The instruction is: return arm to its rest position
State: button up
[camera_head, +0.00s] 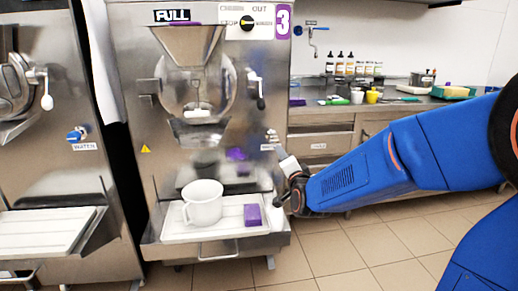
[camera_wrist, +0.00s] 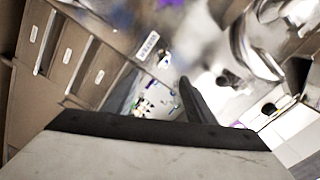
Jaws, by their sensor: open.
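My blue arm reaches in from the right in the head view. My gripper (camera_head: 284,198) is at its end, in front of the right edge of the freezer marked 3 (camera_head: 128,110). It is open, and I see nothing held in it. In the wrist view one dark finger (camera_wrist: 192,100) shows above the wrist body; the other finger is hidden. A white pitcher (camera_head: 203,203) stands on the freezer's white tray (camera_head: 178,234), left of my gripper. A purple block (camera_head: 252,215) lies on the tray's right side, close to my gripper.
Another freezer with a white tray (camera_head: 45,232) stands at the left. A steel counter (camera_head: 330,112) with bottles (camera_head: 350,65), a yellow cup (camera_head: 372,97) and drawers (camera_head: 320,145) is behind my arm. Tiled floor (camera_head: 345,255) is clear below the arm.

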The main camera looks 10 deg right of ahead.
jog(key=s+d+f+n+g, duration=0.2)
jog(key=s+n+g, duration=0.2)
jog(key=s, duration=0.9)
jog(key=s+d+f+n+g, duration=0.2)
jog(key=s+f+n+g, duration=0.1)
jog(key=s, duration=1)
jog(key=s+d+f+n+g, duration=0.3)
jog(key=s+n+g, duration=0.2)
jog(key=s, duration=0.8)
jog(key=shift+f+g, duration=0.2)
jog(key=shift+g, duration=0.2)
